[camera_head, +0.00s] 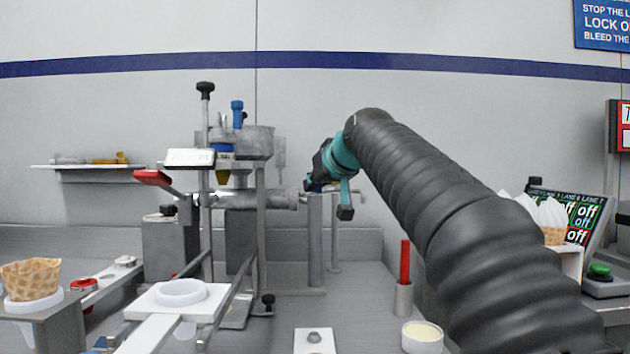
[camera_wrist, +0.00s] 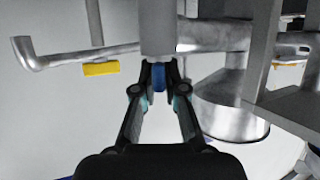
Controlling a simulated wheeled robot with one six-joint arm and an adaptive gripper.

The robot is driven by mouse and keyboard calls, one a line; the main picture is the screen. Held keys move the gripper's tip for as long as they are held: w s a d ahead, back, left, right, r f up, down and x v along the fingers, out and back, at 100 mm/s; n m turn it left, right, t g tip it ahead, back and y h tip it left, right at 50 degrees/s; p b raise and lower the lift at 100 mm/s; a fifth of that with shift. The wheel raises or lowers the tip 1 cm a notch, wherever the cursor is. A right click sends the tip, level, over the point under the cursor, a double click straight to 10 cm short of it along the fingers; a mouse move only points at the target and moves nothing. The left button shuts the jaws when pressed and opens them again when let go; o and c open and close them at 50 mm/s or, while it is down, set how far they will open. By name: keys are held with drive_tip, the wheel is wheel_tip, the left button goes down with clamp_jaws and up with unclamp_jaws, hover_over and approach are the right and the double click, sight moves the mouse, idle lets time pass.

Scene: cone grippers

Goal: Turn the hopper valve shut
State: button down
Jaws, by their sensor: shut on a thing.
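The metal hopper (camera_head: 250,143) stands on the machine frame at the centre left. A metal pipe (camera_head: 260,199) runs sideways below it, and a pipe also crosses the wrist view (camera_wrist: 110,52). My gripper (camera_head: 330,192) is at the right end of this pipework, reached over by my dark ribbed arm. In the wrist view my gripper (camera_wrist: 160,76) is shut on a small blue handle (camera_wrist: 158,80), which seems to be the valve's. A grey post stands close in front of the fingertips and hides part of the handle. The valve's angle cannot be told.
A red-ended lever (camera_head: 153,178) sticks out left of the frame. A red stick stands in a metal holder (camera_head: 403,299) beside a cream-filled cup (camera_head: 422,337). A waffle bowl (camera_head: 32,279) sits at the left. A yellow block (camera_wrist: 100,69) hangs near the pipe.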

drive_tip(key=m+h+p, duration=0.1)
drive_tip(key=m+h, duration=0.1)
drive_tip(key=h, duration=0.1)
drive_tip(key=shift+a+r+m+t, duration=0.1)
drive_tip(key=shift+m+t, duration=0.2)
drive_tip(key=shift+t, duration=0.1)
drive_tip(key=shift+m+h, duration=0.8)
drive_tip(key=shift+h, duration=0.2)
drive_tip(key=shift+m+h+p, duration=0.3)
drive_tip(key=c, duration=1.2)
unclamp_jaws()
drive_tip(key=shift+c, duration=0.2)
drive_tip(key=v, duration=1.2)
